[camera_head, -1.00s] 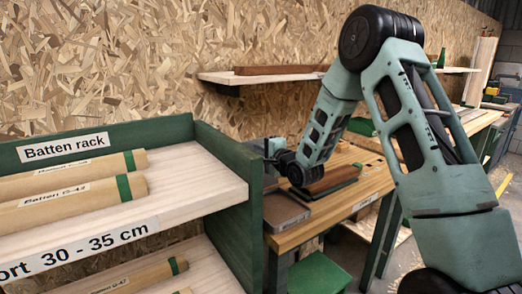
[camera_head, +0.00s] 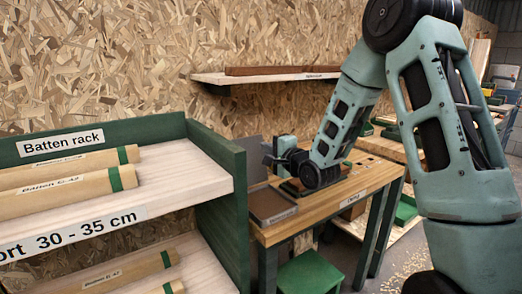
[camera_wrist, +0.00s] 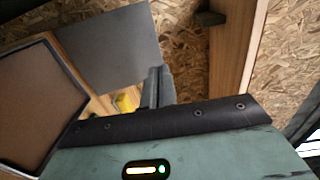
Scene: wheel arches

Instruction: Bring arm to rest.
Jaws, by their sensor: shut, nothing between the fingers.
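My arm reaches in from the right in the head view, bent at a high elbow, with its forearm slanting down over the wooden workbench (camera_head: 325,207). My gripper (camera_head: 268,158) points left above the bench's left end, close to a dark grey upright panel. In the wrist view my gripper's fingers (camera_wrist: 157,88) are together with nothing between them. The brown-topped tray (camera_head: 272,205) lies on the bench below and left of the gripper. It fills the left of the wrist view (camera_wrist: 38,105). A reddish-brown wooden piece on the bench is partly hidden behind my wrist.
The green batten rack (camera_head: 222,200) with several battens stands at left, its side wall near the bench. A wall shelf (camera_head: 220,78) with a long brown batten hangs above. A green stool (camera_head: 310,272) stands under the bench front. Open air lies between shelf and bench.

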